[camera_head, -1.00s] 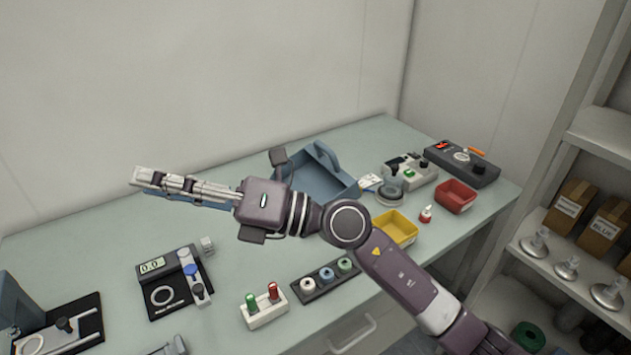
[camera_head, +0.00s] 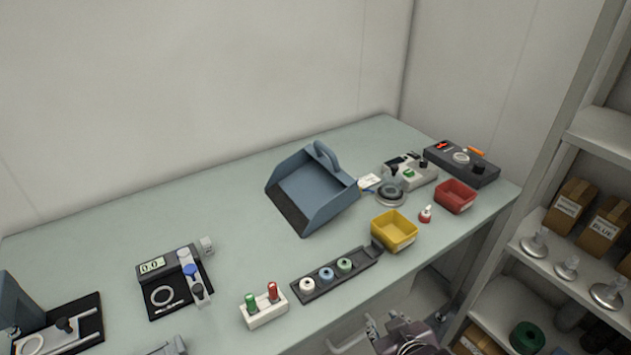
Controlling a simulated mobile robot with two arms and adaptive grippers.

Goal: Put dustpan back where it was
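The blue dustpan (camera_head: 316,190) lies on the bench, towards the back and right of centre. Its loop handle (camera_head: 326,157) points to the back wall and its dark front lip faces the front left. Nothing touches it. My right gripper (camera_head: 392,322) is low at the bottom edge, in front of the bench and well away from the dustpan. It is small and partly cut off, so its finger opening is unclear, and I see nothing held in it.
The grey-green bench (camera_head: 235,215) is clear left of the dustpan. A yellow bin (camera_head: 394,232), a red bin (camera_head: 455,197) and a black spool tray (camera_head: 335,275) stand right and in front. A digital gauge (camera_head: 165,268) is at left. A shelf (camera_head: 545,262) stands at right.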

